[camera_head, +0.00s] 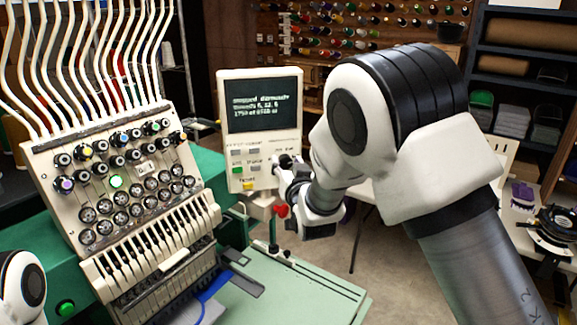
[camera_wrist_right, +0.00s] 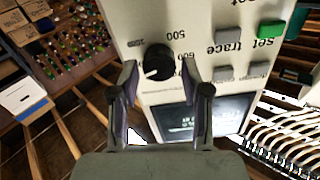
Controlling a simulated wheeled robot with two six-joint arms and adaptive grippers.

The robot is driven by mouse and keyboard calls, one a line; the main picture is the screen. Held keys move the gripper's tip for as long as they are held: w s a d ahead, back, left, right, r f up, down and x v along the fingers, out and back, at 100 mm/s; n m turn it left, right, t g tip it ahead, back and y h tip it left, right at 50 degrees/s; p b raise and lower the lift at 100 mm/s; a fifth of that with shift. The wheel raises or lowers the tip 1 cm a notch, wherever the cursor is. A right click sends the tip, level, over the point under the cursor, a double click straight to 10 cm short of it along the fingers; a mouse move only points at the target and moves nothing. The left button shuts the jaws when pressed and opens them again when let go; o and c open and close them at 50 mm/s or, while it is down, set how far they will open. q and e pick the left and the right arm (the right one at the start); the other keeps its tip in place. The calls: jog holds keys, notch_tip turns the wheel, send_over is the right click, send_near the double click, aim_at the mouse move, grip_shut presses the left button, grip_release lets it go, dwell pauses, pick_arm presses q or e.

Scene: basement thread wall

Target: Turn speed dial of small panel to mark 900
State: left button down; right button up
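The small panel (camera_head: 234,158) is a cream box with a dark text screen in the middle of the head view. In the right wrist view the panel (camera_wrist_right: 208,20) is upside down. Its speed dial (camera_wrist_right: 158,62) is a round black knob with a light pointer mark; numbers beside it include 500 and 600. I cannot tell the exact mark it points to. My right gripper (camera_wrist_right: 160,82) is open, its fingers apart on either side of the dial. Contact is unclear. In the head view my right wrist partly hides the dial. My left gripper is out of view.
A large knob panel (camera_head: 50,150) with tubes and white levers stands close on the left. Below is a pale green table (camera_head: 300,300). A red knob (camera_head: 282,211) sits under the small panel. Grey and green buttons (camera_wrist_right: 270,28) are near the dial.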

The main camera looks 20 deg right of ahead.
jog(key=shift+w+f, duration=0.2)
jog(key=shift+w, duration=0.15)
jog(key=s, duration=0.7)
jog(key=shift+s+a, duration=0.25)
jog(key=shift+a, duration=0.05)
